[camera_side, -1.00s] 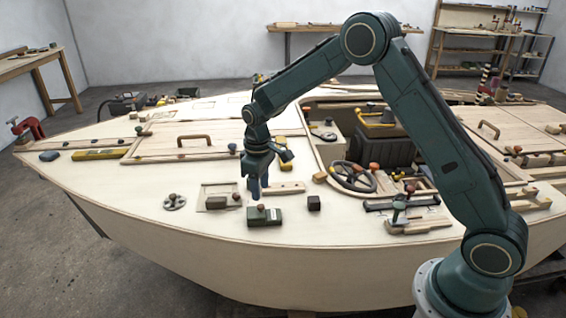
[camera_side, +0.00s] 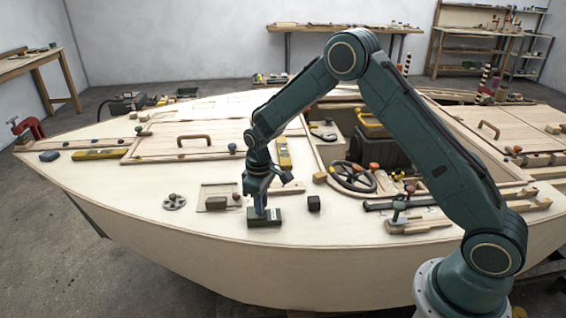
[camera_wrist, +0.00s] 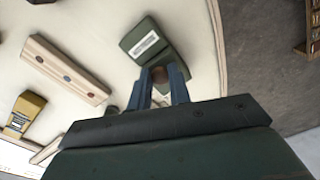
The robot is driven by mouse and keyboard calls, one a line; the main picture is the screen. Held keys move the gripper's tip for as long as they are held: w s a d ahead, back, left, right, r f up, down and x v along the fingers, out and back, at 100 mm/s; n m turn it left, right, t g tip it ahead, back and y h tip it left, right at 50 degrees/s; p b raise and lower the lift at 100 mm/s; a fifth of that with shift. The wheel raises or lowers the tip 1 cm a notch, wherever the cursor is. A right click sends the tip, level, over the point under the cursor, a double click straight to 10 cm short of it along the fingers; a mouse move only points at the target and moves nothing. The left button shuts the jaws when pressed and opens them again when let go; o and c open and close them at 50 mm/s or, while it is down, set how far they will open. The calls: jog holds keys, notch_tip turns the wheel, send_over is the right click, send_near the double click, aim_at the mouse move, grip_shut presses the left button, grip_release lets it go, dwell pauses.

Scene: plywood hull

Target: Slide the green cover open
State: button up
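The green cover (camera_side: 266,221) is a small dark green block near the front edge of the pale plywood deck. In the wrist view the green cover (camera_wrist: 147,42) shows a white label, and a brown knob (camera_wrist: 159,75) stands at its near end. My gripper (camera_side: 260,211) points straight down at the cover. In the wrist view its two blue fingers (camera_wrist: 160,80) are apart, with the knob between their tips. I see no clear grip on the knob. In the side view the fingers hide the knob.
A small black block (camera_side: 313,203) sits just right of the cover. A brown block on a pale plate (camera_side: 216,202) and a round grey fitting (camera_side: 174,202) lie to the left. A steering wheel (camera_side: 352,177) is behind to the right. Bare deck lies in front.

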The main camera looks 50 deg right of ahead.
grip_shut()
jog(key=shift+s+d, duration=2.25)
jog(key=o, duration=0.6)
grip_release()
jog(key=shift+o, duration=0.2)
jog(key=shift+r, duration=0.1)
notch_tip(320, 180, up, 14)
